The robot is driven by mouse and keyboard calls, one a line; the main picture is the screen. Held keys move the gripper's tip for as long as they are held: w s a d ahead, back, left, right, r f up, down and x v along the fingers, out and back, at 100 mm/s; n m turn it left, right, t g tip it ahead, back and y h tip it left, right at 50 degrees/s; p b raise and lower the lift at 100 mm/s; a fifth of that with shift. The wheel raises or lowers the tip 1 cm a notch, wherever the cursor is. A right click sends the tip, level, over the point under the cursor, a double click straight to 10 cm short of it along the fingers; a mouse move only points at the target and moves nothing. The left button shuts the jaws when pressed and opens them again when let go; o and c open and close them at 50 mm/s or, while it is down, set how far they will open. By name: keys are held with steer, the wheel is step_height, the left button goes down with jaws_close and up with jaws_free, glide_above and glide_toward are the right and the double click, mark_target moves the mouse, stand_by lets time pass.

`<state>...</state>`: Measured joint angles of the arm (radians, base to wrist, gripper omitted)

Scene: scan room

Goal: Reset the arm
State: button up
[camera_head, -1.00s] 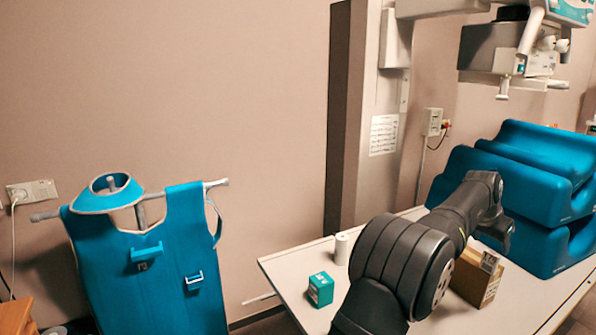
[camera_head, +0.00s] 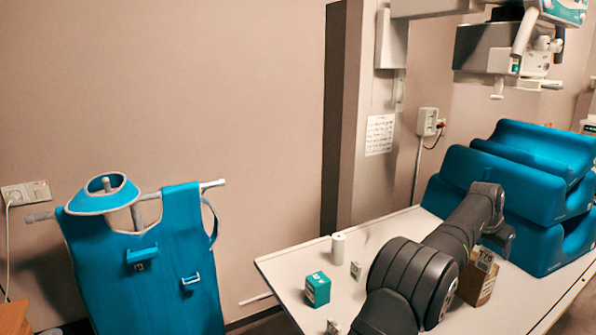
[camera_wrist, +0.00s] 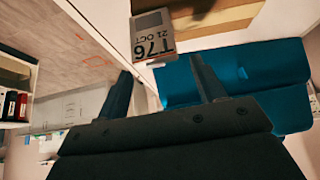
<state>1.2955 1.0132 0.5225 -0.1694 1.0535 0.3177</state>
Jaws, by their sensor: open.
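My arm reaches over the white table (camera_head: 300,270) from the front edge of the head view. In the wrist view both fingers of my gripper (camera_wrist: 161,68) show, spread apart with nothing between them. In the head view the arm's end is near the teal cushions, above and just behind a brown box (camera_head: 476,285); the fingers are hard to make out there. A grey label block reading T76 21 OCT (camera_wrist: 153,38) appears beyond the fingertips in the wrist view.
A teal box (camera_head: 317,289), a white roll (camera_head: 338,248) and a small tagged item (camera_head: 356,270) stand left of my arm. Stacked teal cushions (camera_head: 470,175) are close behind its end. A scanner head (camera_head: 503,58) hangs above. A teal apron (camera_head: 150,270) hangs left.

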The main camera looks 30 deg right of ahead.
steer(key=s+a+r, duration=0.3)
steer(key=s+r, duration=0.4)
steer(key=s, duration=0.4)
steer(key=w+d+f, duration=0.1)
steer(key=w+f, duration=0.1)
steer(key=w, duration=0.2)
steer(key=w+d+f, duration=0.1)
steer(key=w+f, duration=0.1)
steer(key=w, duration=0.3)
steer(key=w+d+f, duration=0.1)
steer(key=w+f, duration=0.2)
steer(key=w, duration=0.2)
